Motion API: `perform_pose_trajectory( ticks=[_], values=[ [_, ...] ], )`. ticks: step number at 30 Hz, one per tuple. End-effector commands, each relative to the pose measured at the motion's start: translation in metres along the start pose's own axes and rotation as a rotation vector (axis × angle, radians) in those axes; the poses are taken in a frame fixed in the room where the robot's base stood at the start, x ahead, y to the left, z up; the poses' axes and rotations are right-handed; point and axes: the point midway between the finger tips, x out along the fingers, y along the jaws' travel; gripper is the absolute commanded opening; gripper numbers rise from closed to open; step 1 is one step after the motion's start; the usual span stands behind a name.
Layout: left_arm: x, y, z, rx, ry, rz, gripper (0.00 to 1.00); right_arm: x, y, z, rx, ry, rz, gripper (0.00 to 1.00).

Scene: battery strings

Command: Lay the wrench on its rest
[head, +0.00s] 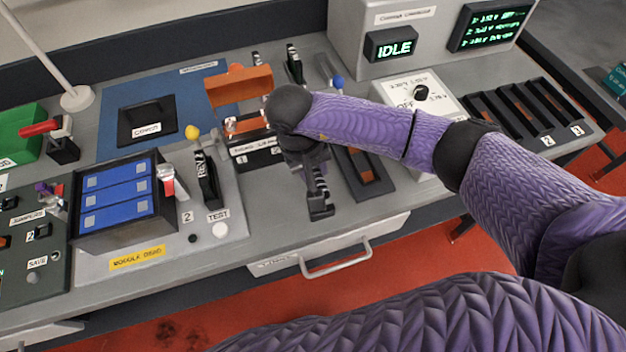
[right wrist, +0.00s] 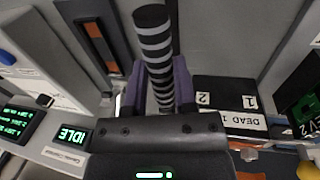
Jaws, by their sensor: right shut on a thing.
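My right gripper (head: 312,168) is over the bench front, to the left of a dark slotted holder with an orange strip (head: 372,188). In the right wrist view its purple fingers (right wrist: 157,92) are shut on a black handle with grey stripes (right wrist: 154,45), which I take for the wrench. In the head view the striped handle (head: 320,190) shows below the gripper, with a dark end near the bench. Whether it touches the bench, I cannot tell. The wrench's rest cannot be clearly told from the other fixtures. My left gripper is not in view.
An orange-handled fixture (head: 240,85) stands behind my gripper. A control box with an IDLE screen (head: 393,48) stands at the back. Black slots (head: 525,110) lie at the right. A module board with blue cells (head: 117,190) is at the left. A drawer handle (head: 338,262) juts out in front.

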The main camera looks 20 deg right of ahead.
Motion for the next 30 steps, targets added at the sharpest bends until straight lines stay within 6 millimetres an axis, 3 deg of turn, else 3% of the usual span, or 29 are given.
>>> perform_pose_trajectory(
  ticks=[7, 18, 19, 23, 24, 30],
  values=[
    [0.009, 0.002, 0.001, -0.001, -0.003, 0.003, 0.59, 0.041, -0.009, 0.001, 0.001, 0.000, 0.000, 0.00],
    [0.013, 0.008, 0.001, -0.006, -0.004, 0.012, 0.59, 0.047, -0.009, 0.000, 0.000, 0.003, 0.000, 0.00],
    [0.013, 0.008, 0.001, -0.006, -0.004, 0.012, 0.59, 0.048, -0.009, 0.001, -0.001, 0.001, 0.001, 0.36],
    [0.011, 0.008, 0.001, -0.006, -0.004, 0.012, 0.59, 0.046, -0.009, 0.001, 0.000, 0.001, 0.000, 0.64],
    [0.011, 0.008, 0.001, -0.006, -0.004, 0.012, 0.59, 0.046, -0.009, 0.001, 0.000, 0.001, 0.000, 0.70],
    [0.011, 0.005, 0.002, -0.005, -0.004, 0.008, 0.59, 0.046, -0.009, 0.001, 0.000, 0.001, 0.000, 0.70]
  ],
)
